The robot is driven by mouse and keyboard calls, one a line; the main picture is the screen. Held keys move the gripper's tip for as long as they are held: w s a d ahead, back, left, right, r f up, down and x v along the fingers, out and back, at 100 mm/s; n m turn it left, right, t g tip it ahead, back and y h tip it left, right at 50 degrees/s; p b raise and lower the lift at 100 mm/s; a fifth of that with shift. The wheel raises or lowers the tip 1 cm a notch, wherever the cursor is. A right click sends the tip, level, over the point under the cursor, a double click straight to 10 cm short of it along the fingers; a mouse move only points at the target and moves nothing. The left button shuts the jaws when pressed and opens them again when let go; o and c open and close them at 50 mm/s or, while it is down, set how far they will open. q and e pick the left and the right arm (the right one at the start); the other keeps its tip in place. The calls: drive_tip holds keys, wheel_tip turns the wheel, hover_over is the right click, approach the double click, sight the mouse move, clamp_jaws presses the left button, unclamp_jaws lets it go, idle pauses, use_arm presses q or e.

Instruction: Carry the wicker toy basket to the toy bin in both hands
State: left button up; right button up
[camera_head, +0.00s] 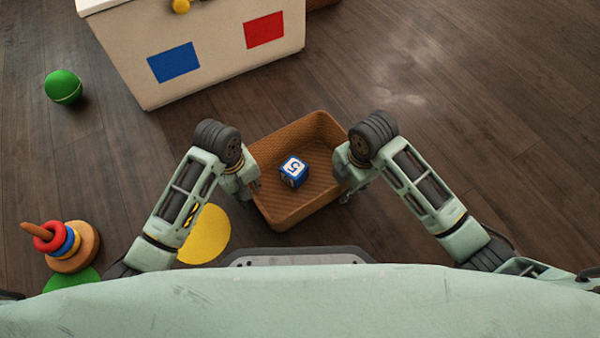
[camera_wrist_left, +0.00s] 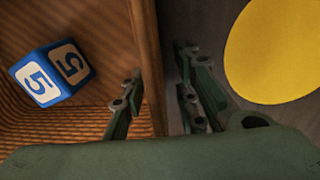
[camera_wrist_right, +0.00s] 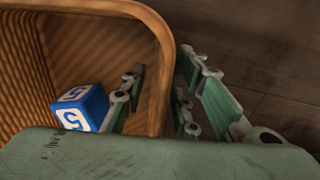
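The brown wicker basket (camera_head: 290,211) is in front of me, tilted in the head view, with a blue-and-white number block (camera_head: 293,171) inside. The cream toy bin (camera_head: 215,58), with blue and red panels, stands beyond it. My left gripper (camera_head: 250,179) is at the basket's left wall; in the left wrist view its fingers (camera_wrist_left: 157,85) straddle the wall, with a gap outside it. My right gripper (camera_head: 347,178) is at the right wall; in the right wrist view its fingers (camera_wrist_right: 161,80) straddle that wall, apart. Both look open. The basket's underside is hidden.
A green ball (camera_head: 63,87) lies left of the bin. A ring stacker (camera_head: 72,246) stands at the lower left, near a yellow disc (camera_head: 204,235) and a green disc (camera_head: 70,280). The wooden floor (camera_head: 480,90) at right is clear.

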use_arm(q)
drive_tip(key=shift+c, duration=0.4)
use_arm(e)
drive_tip(key=shift+c, duration=0.4)
use_arm(q)
clamp_jaws()
use_arm(e)
clamp_jaws()
